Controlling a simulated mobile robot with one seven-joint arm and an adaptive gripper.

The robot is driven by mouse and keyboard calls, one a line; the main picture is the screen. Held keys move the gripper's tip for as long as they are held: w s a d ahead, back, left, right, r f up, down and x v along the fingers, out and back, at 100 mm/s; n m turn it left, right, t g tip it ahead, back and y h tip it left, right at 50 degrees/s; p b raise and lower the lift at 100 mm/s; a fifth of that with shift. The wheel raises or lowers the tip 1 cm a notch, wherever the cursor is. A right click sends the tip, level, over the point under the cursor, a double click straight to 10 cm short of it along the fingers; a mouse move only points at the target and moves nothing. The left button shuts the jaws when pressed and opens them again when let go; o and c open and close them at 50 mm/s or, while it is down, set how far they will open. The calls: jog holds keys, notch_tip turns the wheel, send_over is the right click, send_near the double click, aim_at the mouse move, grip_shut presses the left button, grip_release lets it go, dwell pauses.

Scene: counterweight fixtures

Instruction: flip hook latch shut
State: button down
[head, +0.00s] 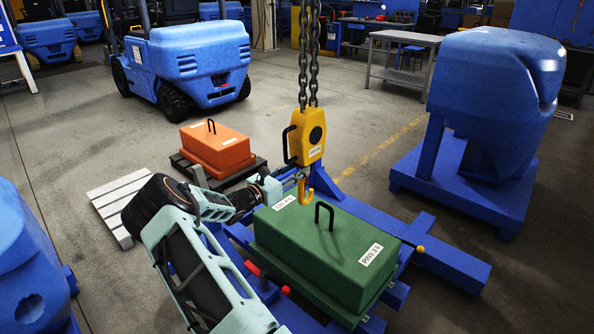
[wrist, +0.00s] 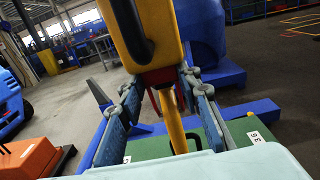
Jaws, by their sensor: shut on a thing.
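The yellow hook (head: 306,190) hangs below a yellow hook block (head: 307,135) on two chains, just above the green weight (head: 325,245) and its black handle (head: 324,214). My gripper (head: 300,177) reaches in from the left at the hook's throat. In the wrist view, the two fingers of my gripper (wrist: 162,90) stand on either side of the hook (wrist: 174,122). A small dark red piece, apparently the hook latch (wrist: 155,102), shows between the fingertips. The gripper is shut on it; the exact contact is hard to see. The latch's angle cannot be told.
The green weight sits on a blue frame (head: 450,262). An orange weight (head: 216,148) and a pale pallet (head: 112,207) lie behind my arm. A large blue counterweight (head: 495,95) stands at right, a forklift (head: 190,62) at back left. Open floor lies behind the hook.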

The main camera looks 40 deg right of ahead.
jog(key=a+f+h+b, duration=0.1)
jog(key=h+b, duration=0.1)
jog(key=b, duration=0.3)
jog(key=a+f+h+b, duration=0.1)
jog(key=f+h+b, duration=0.1)
jog(key=b, duration=0.4)
jog(key=a+f+h+b, duration=0.1)
jog(key=h+b, duration=0.3)
jog(key=b, duration=0.2)
jog(key=shift+s+a+f+t, duration=0.15)
jog(key=shift+a+f+t, duration=0.05)
jog(key=shift+f+t, duration=0.2)
jog(key=shift+r+b, duration=0.1)
jog(key=shift+b, duration=0.3)
jog(key=shift+h, duration=0.3)
jog(key=c, duration=1.4)
grip_release()
jog(key=v, duration=1.2)
